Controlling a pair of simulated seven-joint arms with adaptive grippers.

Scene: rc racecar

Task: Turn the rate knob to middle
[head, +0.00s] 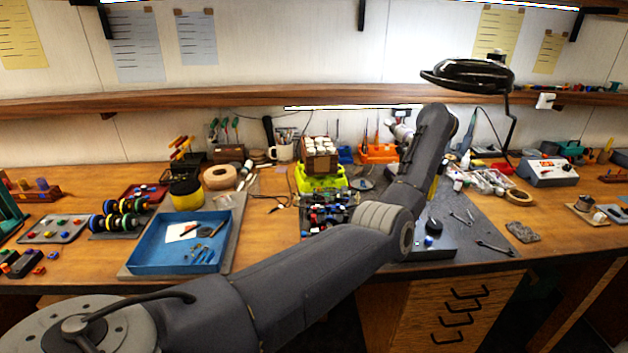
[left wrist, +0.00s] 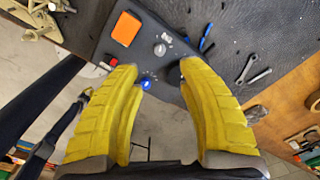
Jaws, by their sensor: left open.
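A dark control box (left wrist: 130,48) shows in the left wrist view with an orange screen (left wrist: 126,29), a red button (left wrist: 114,61), a pale grey knob (left wrist: 160,49) and a blue-lit knob (left wrist: 146,83). I cannot read which one is the rate knob. My left gripper (left wrist: 160,72) has its yellow fingers spread over the box's near edge, nothing between them gripped. The blue-lit knob lies near the left fingertip; I cannot tell if they touch. In the head view the box (head: 445,249) is partly behind my left arm, and the fingertips are hidden there. My right gripper is out of view.
Wrenches (head: 495,248) lie on the dark mat right of the box. A blue tray (head: 143,263) with small tools stands at left. A black lamp (head: 470,74) hangs over the bench at upper right. Cluttered tools line the back.

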